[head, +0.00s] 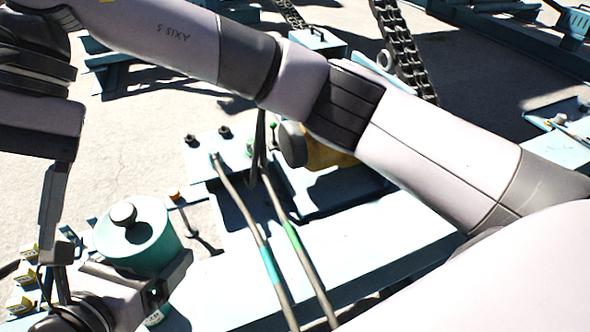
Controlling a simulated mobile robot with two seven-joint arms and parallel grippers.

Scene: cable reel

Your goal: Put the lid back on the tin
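The teal round tin (150,256) stands at the lower left. Its lid (150,219), with a grey knob (123,213), lies on top; I cannot tell whether it is fully seated. My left gripper (150,285) is low at the near side of the tin, with a dark finger close against its lower right; the contact is hidden. My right arm crosses the view from the right, and its gripper (50,250) hangs down left of the tin, apart from the knob. The spread of both pairs of fingers is unclear.
A pale blue bench (355,250) runs right of the tin. Two bent cables (290,230) with teal and green bands cross it. Small yellow-labelled blocks (22,280) sit at the far left. A dark cable chain (400,45) and blue frames stand behind.

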